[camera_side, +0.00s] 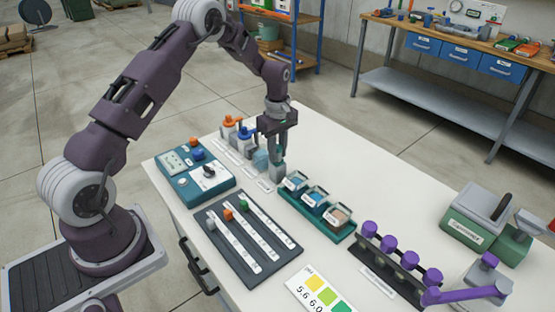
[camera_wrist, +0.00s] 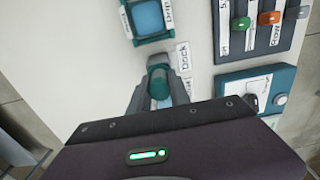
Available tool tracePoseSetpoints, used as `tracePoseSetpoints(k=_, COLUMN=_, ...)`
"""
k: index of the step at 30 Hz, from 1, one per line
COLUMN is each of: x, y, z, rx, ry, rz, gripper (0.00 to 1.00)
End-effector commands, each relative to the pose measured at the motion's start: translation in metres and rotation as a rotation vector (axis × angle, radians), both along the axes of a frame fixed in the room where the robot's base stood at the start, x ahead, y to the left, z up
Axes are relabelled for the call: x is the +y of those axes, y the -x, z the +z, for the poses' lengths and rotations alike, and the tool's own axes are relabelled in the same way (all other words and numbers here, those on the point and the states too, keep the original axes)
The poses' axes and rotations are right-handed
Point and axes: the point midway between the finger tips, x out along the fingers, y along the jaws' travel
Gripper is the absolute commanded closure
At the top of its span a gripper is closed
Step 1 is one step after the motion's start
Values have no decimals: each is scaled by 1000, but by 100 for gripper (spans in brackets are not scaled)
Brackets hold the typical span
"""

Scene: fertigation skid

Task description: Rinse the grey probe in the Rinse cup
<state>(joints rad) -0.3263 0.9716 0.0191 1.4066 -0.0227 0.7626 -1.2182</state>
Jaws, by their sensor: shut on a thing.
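My gripper (camera_side: 279,160) points straight down near the back edge of the white table. In the wrist view its fingers (camera_wrist: 158,80) are closed on a teal, rounded piece, which I take to be the top of the grey probe (camera_wrist: 158,71). The probe's lower part is hidden or too small to make out. A pale grey block (camera_side: 260,160) stands close beside the fingers, and a label reading "Dock" (camera_wrist: 184,56) lies by them. A teal tray (camera_side: 309,215) with three square cups is just to the right. I cannot read which is the Rinse cup; one blue-filled cup (camera_wrist: 149,17) shows in the wrist view.
Bottles with orange (camera_side: 228,121) and blue (camera_side: 243,132) caps stand left of my gripper. A teal control box (camera_side: 190,178) and a dark slider panel (camera_side: 262,265) are in front. A rack of purple-capped vials (camera_side: 390,262) stands right of the tray.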

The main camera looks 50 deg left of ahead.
Motion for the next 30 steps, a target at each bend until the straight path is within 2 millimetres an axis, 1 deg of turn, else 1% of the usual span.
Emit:
tracePoseSetpoints(k=3, x=0, y=0, z=2, rx=-1, ry=0, rz=0, gripper=100)
tracePoseSetpoints(k=5, x=0, y=-1, z=9, rx=-4, ry=-2, rz=0, gripper=100)
tracePoseSetpoints(k=8, x=0, y=-1, z=32, rx=-6, ry=-2, rz=0, gripper=100)
tracePoseSetpoints(k=9, x=0, y=-2, z=43, rx=-6, ry=-3, rz=-1, gripper=100)
tracePoseSetpoints(k=12, x=0, y=-1, z=69, rx=-5, ry=-2, rz=-1, gripper=100)
tracePoseSetpoints(k=15, x=0, y=-1, z=88, rx=-3, ry=-2, rz=-1, gripper=100)
tracePoseSetpoints(k=19, x=0, y=-1, z=106, rx=-2, ry=-1, rz=-1, gripper=100)
tracePoseSetpoints(k=21, x=0, y=0, z=112, rx=-1, ry=0, rz=0, gripper=100)
tracePoseSetpoints(k=27, x=0, y=0, z=112, rx=1, ry=1, rz=0, gripper=100)
tracePoseSetpoints(k=29, x=7, y=0, z=110, rx=1, ry=0, rz=1, gripper=100)
tracePoseSetpoints(k=30, x=16, y=-1, z=107, rx=2, ry=0, rz=4, gripper=100)
